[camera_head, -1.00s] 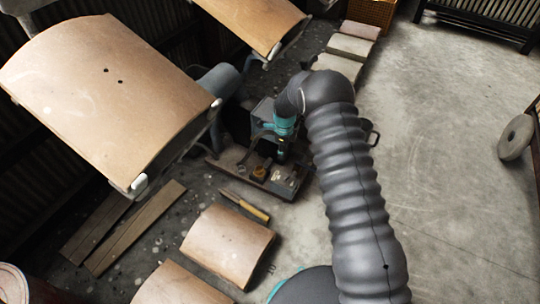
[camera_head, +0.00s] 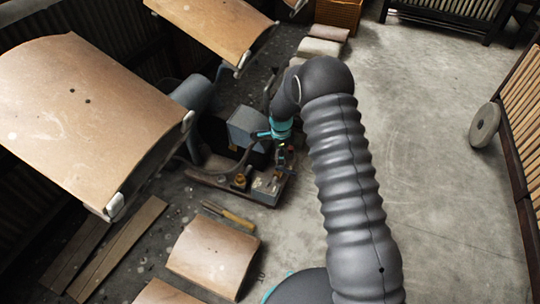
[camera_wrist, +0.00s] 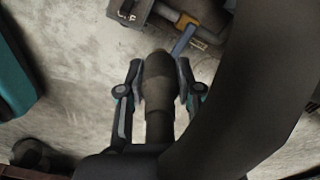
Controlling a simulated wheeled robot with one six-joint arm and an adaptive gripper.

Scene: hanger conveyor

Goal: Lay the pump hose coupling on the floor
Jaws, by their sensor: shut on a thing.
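My gripper (camera_wrist: 159,92) is shut on a dark, rounded cylinder, which appears to be the pump hose coupling (camera_wrist: 157,78). The coupling sits between the two fingers in the wrist view, with grey floor behind it. In the head view my gripper (camera_head: 284,154) is small and dark below the teal wrist ring, in front of the pump unit (camera_head: 247,127). I cannot make out the coupling there. A wide dark curved tube (camera_wrist: 250,80) covers the right of the wrist view; I cannot tell whether it joins the coupling.
The pump's base (camera_head: 230,186) stands on the concrete floor (camera_head: 430,140). Tan panels (camera_head: 85,105) hang at left. Curved panels (camera_head: 212,255), wooden planks (camera_head: 118,248) and a yellow-handled tool (camera_head: 229,215) lie nearby. A round disc (camera_head: 484,125) leans at right. Floor right of my arm is clear.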

